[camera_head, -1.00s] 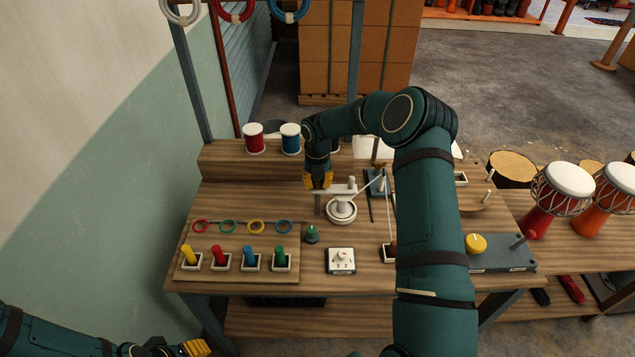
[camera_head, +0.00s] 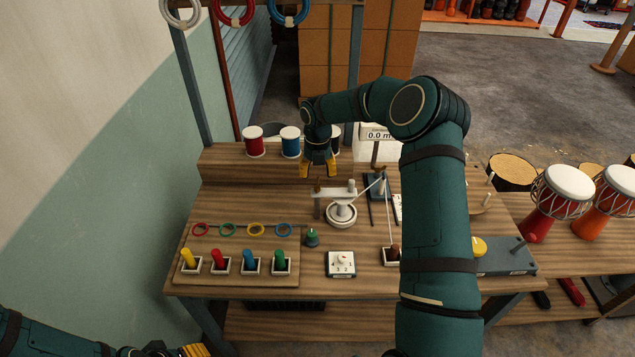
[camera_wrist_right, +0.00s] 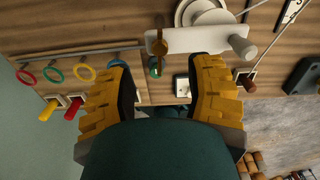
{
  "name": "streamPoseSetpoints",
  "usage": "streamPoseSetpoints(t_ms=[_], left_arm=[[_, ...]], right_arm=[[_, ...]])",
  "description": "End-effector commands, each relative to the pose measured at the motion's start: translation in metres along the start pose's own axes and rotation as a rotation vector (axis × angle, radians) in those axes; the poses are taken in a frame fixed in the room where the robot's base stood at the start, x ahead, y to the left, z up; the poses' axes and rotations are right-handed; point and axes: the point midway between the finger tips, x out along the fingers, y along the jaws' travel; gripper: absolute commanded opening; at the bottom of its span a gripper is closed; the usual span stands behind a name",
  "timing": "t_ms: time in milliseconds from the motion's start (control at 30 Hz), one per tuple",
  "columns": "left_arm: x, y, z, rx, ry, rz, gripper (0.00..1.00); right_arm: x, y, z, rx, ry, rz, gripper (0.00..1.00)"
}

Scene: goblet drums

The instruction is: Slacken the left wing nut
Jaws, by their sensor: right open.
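A small brass wing nut (camera_head: 317,188) sits at the left end of a white bar (camera_head: 333,192) above a round white base (camera_head: 341,214). In the right wrist view the wing nut (camera_wrist_right: 158,46) shows as a narrow brown-gold piece on the bar's end. My right gripper (camera_head: 318,172) is open and empty, just behind and above the wing nut. In the right wrist view its yellow fingers are spread wide (camera_wrist_right: 163,76), with the wing nut beyond the gap between them. My left gripper (camera_head: 190,350) shows only partly at the bottom left.
A white upright knob (camera_head: 351,187) stands at the bar's right end, with a cord nearby. A green knob (camera_head: 311,237), a numbered dial (camera_head: 340,263) and a board with coloured pegs (camera_head: 240,277) are in front. Spools (camera_head: 290,142) stand on the shelf behind.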

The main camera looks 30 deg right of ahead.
Motion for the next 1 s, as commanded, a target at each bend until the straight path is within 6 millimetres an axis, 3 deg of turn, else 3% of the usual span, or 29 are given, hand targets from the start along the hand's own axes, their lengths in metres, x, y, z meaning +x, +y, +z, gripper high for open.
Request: streamPoseSetpoints(t_ms=[200,400,1000], left_arm=[[0.0,0.0,0.0,0.0,0.0,0.0,0.47],[0.0,0.0,0.0,0.0,0.0,0.0,0.47],[0.0,0.0,0.0,0.0,0.0,0.0,0.47]], right_arm=[[-0.041,0.001,0.0,0.0,-0.003,0.001,0.53],[-0.059,0.0,0.0,0.0,0.0,-0.001,0.53],[-0.061,0.0,0.0,0.0,0.001,0.0,0.53]])
